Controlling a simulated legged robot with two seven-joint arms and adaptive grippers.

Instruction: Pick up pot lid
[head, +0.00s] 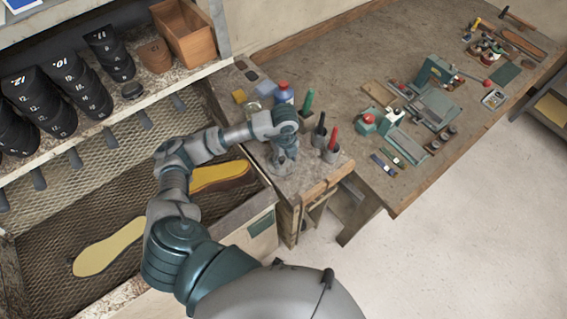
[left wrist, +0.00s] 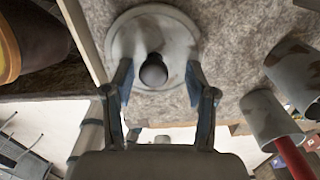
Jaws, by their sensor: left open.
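The pot lid (left wrist: 136,32) is a round pale grey disc with a dark round knob (left wrist: 153,70). In the left wrist view it lies flat on the worn bench top. My left gripper (left wrist: 158,88) is open, with one finger on each side of the knob in the picture; no contact with it shows. In the head view my left gripper (head: 286,165) points down at the corner of the bench and hides the lid. My right gripper is not in view.
Cups with a red-handled tool (head: 331,143) and a dark-handled tool (head: 319,128) stand close right of the gripper. A blue bottle (head: 284,93) and green-handled tool (head: 307,100) stand behind. Yellow soles (head: 108,247) lie in the mesh tray at left.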

